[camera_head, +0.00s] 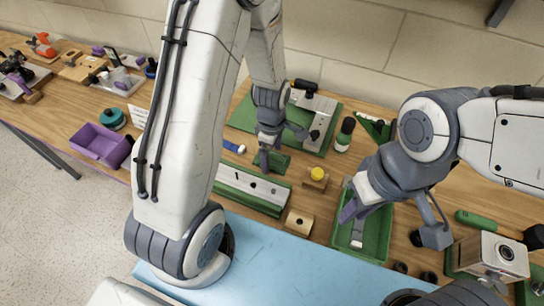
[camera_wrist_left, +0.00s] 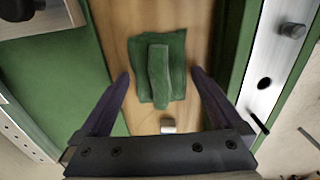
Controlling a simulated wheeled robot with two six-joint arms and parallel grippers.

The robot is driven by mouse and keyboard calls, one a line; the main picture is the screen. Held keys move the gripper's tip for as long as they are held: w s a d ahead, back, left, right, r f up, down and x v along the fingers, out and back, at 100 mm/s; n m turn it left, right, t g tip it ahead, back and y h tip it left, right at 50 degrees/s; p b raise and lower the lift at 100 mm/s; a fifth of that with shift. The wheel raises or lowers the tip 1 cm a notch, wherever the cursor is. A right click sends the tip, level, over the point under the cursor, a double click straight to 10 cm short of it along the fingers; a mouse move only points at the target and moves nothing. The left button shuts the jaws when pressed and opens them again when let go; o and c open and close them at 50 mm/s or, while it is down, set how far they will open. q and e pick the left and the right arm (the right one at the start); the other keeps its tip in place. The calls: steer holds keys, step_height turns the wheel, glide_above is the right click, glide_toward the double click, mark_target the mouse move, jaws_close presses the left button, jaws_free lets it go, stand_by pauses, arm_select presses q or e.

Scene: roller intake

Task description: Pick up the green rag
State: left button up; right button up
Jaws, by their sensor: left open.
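The green rag (camera_wrist_left: 174,85) lies on the wooden table in the left wrist view, a rumpled square with a raised fold along its middle. My left gripper (camera_wrist_left: 160,76) is open, its two purple fingers on either side of the rag with gaps between. In the head view the rag (camera_head: 280,165) is partly hidden under my left gripper (camera_head: 281,147). My right gripper (camera_head: 351,206) is over a green tray (camera_head: 375,247) at right. Its far finger is not clear, so its opening cannot be told.
A green-based metal rail (camera_head: 250,187) lies in front of the rag, and a green board with metal plates (camera_head: 322,107) behind it. A small white cylinder (camera_wrist_left: 167,126) is near the rag. A wooden block with a yellow knob (camera_head: 317,175) stands to the right.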

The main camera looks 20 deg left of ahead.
mark_target(272, 154)
arm_select(q)
steer(key=shift+f, duration=0.1)
steer(key=c, duration=1.2)
steer(key=shift+w+r, duration=0.1)
steer(key=shift+r, duration=0.6)
step_height(272, 154, up, 3)
steer(key=shift+f+b, duration=0.1)
steer(key=shift+b, duration=0.3)
steer(key=s+d+r, duration=0.2)
steer(key=d+r, duration=0.1)
steer(key=d, duration=0.2)
steer(key=s+d+r+b, duration=0.1)
steer(key=s+d+r, duration=0.1)
steer(key=d, duration=0.4)
steer(key=shift+s+r, duration=0.25)
steer(key=shift+r, duration=0.65)
